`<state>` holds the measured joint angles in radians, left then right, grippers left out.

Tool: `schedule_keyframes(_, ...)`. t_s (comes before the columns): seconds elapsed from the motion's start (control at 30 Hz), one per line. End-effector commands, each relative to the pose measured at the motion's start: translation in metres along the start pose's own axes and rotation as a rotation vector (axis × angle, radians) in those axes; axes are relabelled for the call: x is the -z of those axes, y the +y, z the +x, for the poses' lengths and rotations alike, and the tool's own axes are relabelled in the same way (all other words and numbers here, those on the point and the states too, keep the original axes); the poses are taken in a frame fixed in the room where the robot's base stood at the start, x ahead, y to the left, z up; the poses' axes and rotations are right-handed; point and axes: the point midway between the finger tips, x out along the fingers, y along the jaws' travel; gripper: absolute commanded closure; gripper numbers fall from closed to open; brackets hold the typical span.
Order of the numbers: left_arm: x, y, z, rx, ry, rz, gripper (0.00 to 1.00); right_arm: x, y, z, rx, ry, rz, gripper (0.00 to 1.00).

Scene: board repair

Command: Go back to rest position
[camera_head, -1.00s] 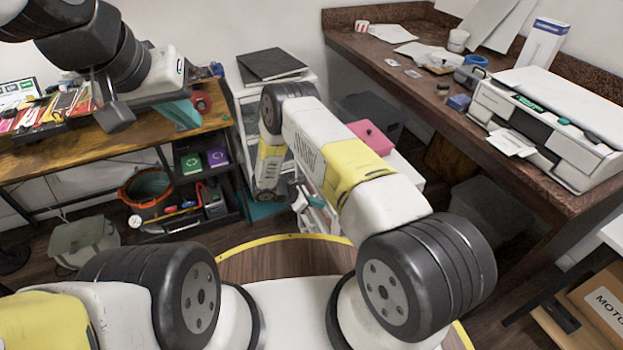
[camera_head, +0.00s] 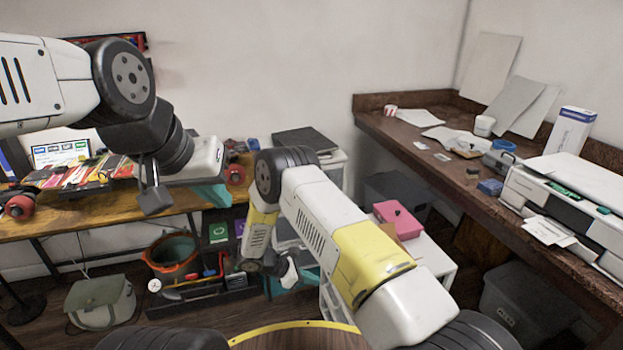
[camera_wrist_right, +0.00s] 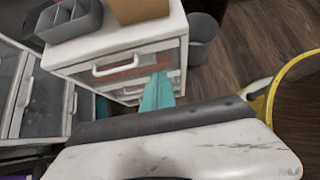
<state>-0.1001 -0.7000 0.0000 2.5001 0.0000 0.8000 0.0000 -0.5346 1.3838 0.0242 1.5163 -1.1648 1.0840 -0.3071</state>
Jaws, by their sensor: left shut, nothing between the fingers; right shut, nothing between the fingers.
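My left arm comes in from the upper left in the head view. My right arm bends in the middle of the head view. Its right gripper (camera_head: 287,283) is low beside the white drawer units and is partly hidden by the arm. In the right wrist view the teal fingers (camera_wrist_right: 158,92) are together with nothing between them. They are in front of a white drawer cabinet (camera_wrist_right: 118,50); I cannot tell if they touch it.
A printer (camera_head: 565,195) and papers lie on the dark wooden counter (camera_head: 440,170) at right. A pink box (camera_head: 397,218) stands on a low white unit. An orange bucket (camera_head: 172,258) and a bag (camera_head: 100,300) are below at left.

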Motion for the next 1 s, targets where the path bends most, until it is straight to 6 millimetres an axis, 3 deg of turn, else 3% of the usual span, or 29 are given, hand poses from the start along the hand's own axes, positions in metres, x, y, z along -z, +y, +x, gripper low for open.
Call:
schedule_keyframes(0.17,0.0,0.0,0.0,0.0,0.0,0.0,1.0,-0.045,0.009,-0.026,0.032,0.051,0.122,1.0)
schedule_keyframes(0.3,0.0,0.0,0.0,0.0,0.0,0.0,1.0,-0.108,0.01,-0.06,0.084,0.13,0.3,1.0)
schedule_keyframes(0.47,0.0,0.0,0.0,0.0,0.0,0.0,1.0,-0.177,-0.004,-0.098,0.144,0.229,0.511,1.0)
schedule_keyframes(0.7,0.0,0.0,0.0,0.0,0.0,0.0,1.0,-0.267,-0.045,-0.151,0.222,0.388,0.826,1.0)
schedule_keyframes(1.0,0.0,0.0,0.0,0.0,0.0,0.0,1.0,-0.348,-0.119,-0.208,0.301,0.607,1.209,1.0)
